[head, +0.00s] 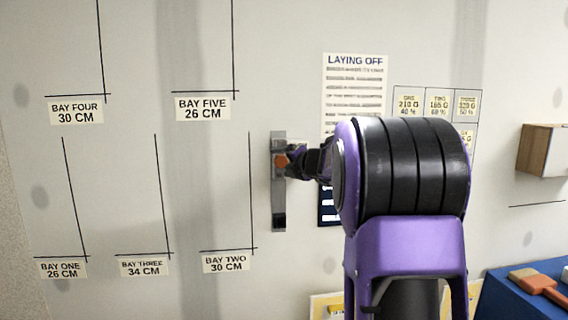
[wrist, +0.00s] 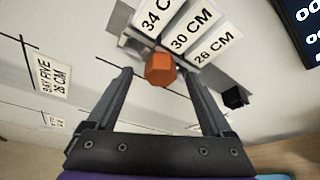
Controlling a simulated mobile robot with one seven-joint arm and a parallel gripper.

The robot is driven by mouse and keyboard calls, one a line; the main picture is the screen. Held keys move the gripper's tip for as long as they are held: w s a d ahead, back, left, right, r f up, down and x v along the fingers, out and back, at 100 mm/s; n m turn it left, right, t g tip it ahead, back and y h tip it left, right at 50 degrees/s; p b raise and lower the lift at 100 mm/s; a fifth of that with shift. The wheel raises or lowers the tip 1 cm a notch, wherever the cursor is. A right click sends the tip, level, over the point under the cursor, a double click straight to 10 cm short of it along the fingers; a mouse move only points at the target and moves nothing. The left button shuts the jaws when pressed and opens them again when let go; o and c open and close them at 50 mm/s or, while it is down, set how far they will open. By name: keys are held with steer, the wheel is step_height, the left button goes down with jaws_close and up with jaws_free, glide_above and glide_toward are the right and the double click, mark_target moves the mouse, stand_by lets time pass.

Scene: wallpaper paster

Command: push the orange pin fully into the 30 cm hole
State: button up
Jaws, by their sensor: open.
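The orange pin (head: 281,161) is on a grey upright metal strip (head: 279,195) on the wall. In the wrist view the pin (wrist: 160,69) shows a hexagonal head that stands out from the strip, beside the left end of the 30 CM label (wrist: 191,36). How deep it sits is hidden, and its hole is covered by the head. My gripper (wrist: 158,76) is open, with a fingertip on each side of the pin and a visible gap to each. In the head view my gripper (head: 300,162) is close to the strip, its fingers partly hidden by my arm.
A 34 CM label (wrist: 160,14) and a 26 CM label (wrist: 215,48) flank the 30 CM one. A black block (wrist: 233,97) sits at the strip's lower end. A LAYING OFF sheet (head: 355,85) hangs to the right. A blue table (head: 510,300) with a brush stands lower right.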

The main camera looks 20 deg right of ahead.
steer(key=shift+o, duration=1)
steer(key=s+a+b, duration=0.1)
steer(key=s+a, duration=0.1)
steer(key=s, duration=0.4)
steer(key=shift+s+b, duration=0.3)
steer(key=shift+s, duration=0.1)
